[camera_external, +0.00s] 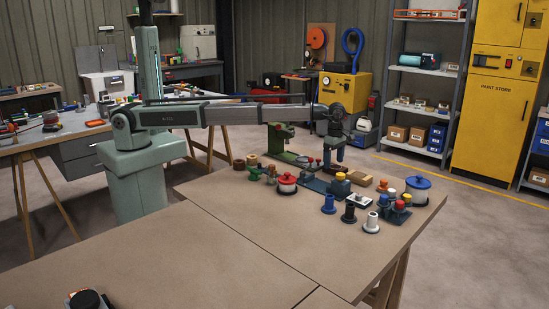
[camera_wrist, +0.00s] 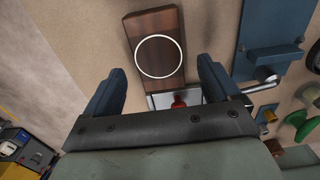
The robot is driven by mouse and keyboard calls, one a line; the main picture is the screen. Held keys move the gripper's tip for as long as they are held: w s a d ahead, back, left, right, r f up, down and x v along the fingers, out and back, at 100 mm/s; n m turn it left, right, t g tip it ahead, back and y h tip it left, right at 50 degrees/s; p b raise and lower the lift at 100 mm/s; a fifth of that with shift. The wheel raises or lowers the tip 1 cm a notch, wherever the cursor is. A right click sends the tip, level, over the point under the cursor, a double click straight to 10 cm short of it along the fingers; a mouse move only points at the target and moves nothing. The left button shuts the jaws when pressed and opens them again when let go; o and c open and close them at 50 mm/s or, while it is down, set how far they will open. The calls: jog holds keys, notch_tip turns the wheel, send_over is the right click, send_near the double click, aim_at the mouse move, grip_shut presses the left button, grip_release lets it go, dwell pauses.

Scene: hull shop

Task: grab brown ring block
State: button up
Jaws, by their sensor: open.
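The brown ring block (camera_wrist: 157,48) is a dark brown wooden block with a pale ring on its top. In the wrist view it lies flat on the table, ahead of my gripper (camera_wrist: 162,85), with its near end close to the gap between the fingers. My gripper is open and the gap holds nothing. In the external view my gripper (camera_external: 333,168) points down above the far part of the table. A brown block (camera_external: 360,179) just to its right appears to be the same block, too small there to show the ring.
A blue plate (camera_wrist: 243,55) with a raised block lies right of the brown block. A red knob (camera_wrist: 179,101) on a pale base sits partly hidden behind my gripper. Several pegs and a blue-lidded pot (camera_external: 417,187) stand to the right.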

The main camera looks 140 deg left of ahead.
jog(key=shift+f, duration=1.45)
jog(key=shift+c, duration=0.4)
jog(key=c, duration=1.1)
jog(key=shift+r, duration=0.1)
